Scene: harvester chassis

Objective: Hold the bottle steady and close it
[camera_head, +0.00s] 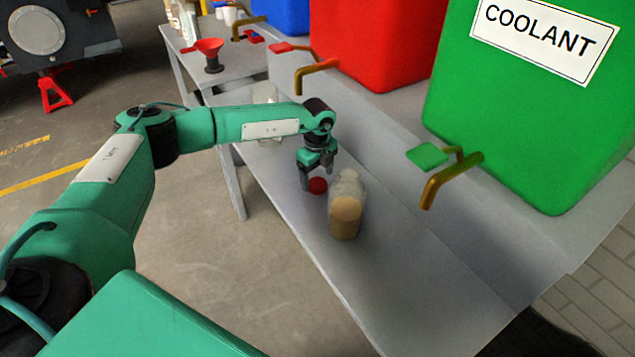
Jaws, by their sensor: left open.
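A clear bottle (346,212) with tan contents in its lower part is on the grey bench (400,290). Its whitish upper part points away from me. A small red cap (317,185) lies on the bench just left of the bottle's upper part. My left gripper (318,180) is open and points down over the red cap, with its fingers close around or beside it; I cannot tell if they touch it. My right gripper is not in view.
A green coolant tank (530,110) and a red tank (380,45) stand on the raised shelf behind, with brass taps (452,180) jutting over the bench. The bench's near part is clear.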

